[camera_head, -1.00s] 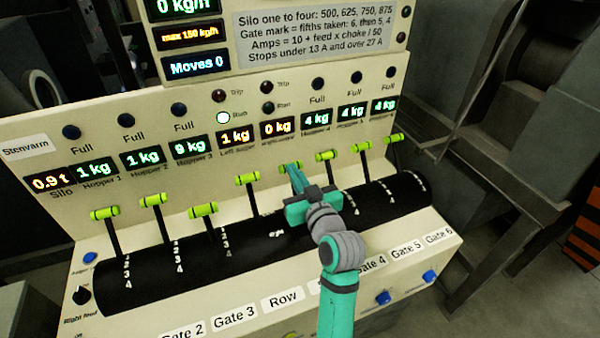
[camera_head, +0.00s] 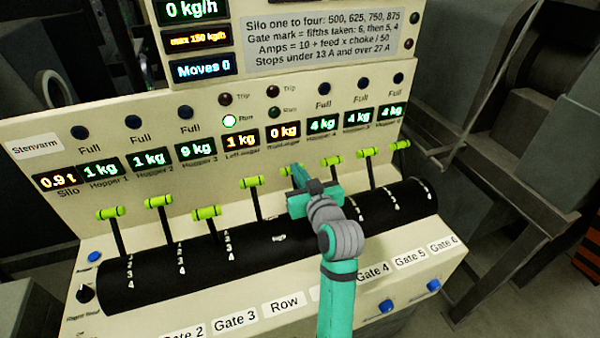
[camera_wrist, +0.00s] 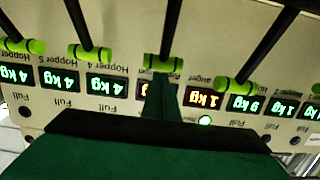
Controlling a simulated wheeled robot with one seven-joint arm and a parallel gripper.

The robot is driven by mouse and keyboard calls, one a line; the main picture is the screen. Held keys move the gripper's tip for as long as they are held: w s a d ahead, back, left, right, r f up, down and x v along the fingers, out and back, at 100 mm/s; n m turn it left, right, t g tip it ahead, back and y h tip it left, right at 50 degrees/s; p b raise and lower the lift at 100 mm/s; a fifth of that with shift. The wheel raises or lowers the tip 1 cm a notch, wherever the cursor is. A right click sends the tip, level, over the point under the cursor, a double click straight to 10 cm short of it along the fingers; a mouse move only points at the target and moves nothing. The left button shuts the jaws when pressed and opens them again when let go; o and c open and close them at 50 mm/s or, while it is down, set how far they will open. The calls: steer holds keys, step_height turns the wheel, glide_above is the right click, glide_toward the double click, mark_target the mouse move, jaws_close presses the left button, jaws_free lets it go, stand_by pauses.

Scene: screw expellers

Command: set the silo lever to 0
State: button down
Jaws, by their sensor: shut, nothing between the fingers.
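A row of black levers with lime-green cross handles stands along a black slotted drum (camera_head: 205,270). The fifth lever from the left has its handle (camera_head: 287,171) partly behind my gripper (camera_head: 296,169). The plate below that lever is hidden by my arm, so I cannot read its name; the plate to its left says Row and the one to its right Gate 4. In the wrist view, upside down, my shut green fingers (camera_wrist: 160,95) end just below a lime handle (camera_wrist: 162,62). I cannot tell whether they touch it. This lever's mark numbers are hidden.
Neighbouring lever handles stand close on the left (camera_head: 252,182) and right (camera_head: 332,161). Behind the levers is a panel with lit displays; the silo display (camera_head: 57,180) reads 0.9 t. The Moves display (camera_head: 203,70) reads 0. A lamp marked Run (camera_head: 229,121) is lit.

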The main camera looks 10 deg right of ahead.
steer(key=s+d+r, duration=0.1)
steer(key=s+r, duration=0.4)
steer(key=s, duration=0.6)
steer(key=shift+s+d, duration=0.25)
steer(key=shift+s, duration=0.1)
